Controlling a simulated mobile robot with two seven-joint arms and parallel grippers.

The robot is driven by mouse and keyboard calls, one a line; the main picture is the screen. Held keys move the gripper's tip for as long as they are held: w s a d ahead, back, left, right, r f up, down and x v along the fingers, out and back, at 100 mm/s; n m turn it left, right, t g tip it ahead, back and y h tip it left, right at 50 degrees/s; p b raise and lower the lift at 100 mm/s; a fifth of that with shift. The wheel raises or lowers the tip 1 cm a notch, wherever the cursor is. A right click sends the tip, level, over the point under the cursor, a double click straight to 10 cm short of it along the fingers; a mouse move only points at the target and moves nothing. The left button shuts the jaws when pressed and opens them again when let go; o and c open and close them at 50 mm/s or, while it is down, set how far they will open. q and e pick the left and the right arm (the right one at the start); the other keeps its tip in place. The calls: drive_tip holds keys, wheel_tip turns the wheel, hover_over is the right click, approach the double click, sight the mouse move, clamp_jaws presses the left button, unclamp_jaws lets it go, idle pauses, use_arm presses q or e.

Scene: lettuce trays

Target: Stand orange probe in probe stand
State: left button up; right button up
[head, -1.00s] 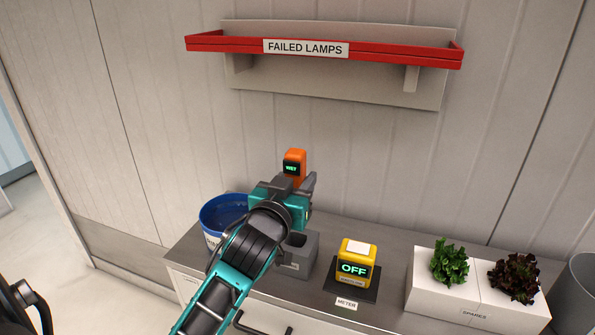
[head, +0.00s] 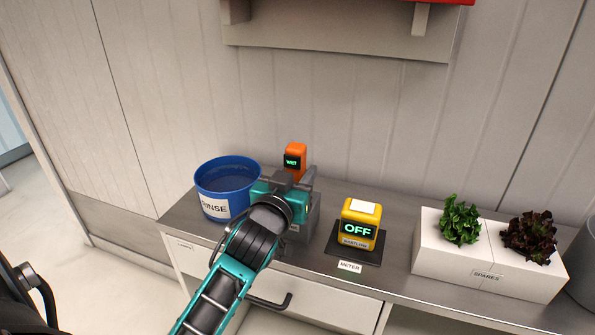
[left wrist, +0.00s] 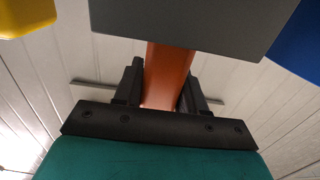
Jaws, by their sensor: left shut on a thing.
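The orange probe (head: 295,150) stands upright with its dark screen reading WET in green. My left gripper (head: 303,180) is shut on its body; the left wrist view shows the orange shaft (left wrist: 168,75) between the two black fingers. The grey probe stand (head: 314,222) is mostly hidden behind and below my gripper in the head view. In the left wrist view a grey block that looks like the stand (left wrist: 180,25) covers the probe's lower end. I cannot tell whether the tip is inside the slot. My right gripper is not in view.
A blue rinse bucket (head: 212,185) with liquid is just left of the gripper. A yellow meter (head: 360,222) reading OFF sits on a dark pad to the right. A white spares box (head: 440,265) with two lettuces is farther right. The wall is close behind.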

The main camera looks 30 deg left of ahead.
sight(293, 159)
use_arm(q)
drive_tip(key=shift+f, duration=0.1)
drive_tip(key=o, duration=1.2)
drive_tip(key=shift+c, duration=0.2)
wheel_tip(293, 159, up, 5)
drive_tip(key=p, duration=0.5)
